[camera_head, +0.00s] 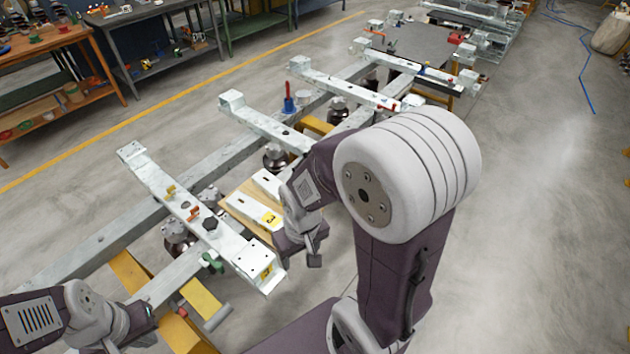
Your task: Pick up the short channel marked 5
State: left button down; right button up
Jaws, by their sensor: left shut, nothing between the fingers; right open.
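Short white channels lie on a wooden board (238,222) beside the frame. The nearer channel (248,209) has a yellow label with a dark digit that I cannot read surely as 5. Another pale channel (267,182) lies just behind it, partly hidden by my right arm. My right gripper (311,252) is open and empty, pointing down just right of the labelled channel and apart from it. My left gripper (128,338) is shut and empty at the bottom left, low in the picture, away from the channels.
A long steel frame with crossbeams (180,202) runs from lower left to upper right. Dark round isolators (277,158) stand along it. Workbenches (160,70) line the back.

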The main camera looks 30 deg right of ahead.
aim_at(270, 188)
jog(key=z, duration=0.85)
jog(key=i+l+u, duration=0.15)
jog(key=u, duration=0.3)
jog(key=i+l+u, duration=0.1)
jog(key=u, duration=0.35)
jog(key=l+u, duration=0.45)
jog(key=i+j, duration=0.05)
jog(key=j, duration=0.05)
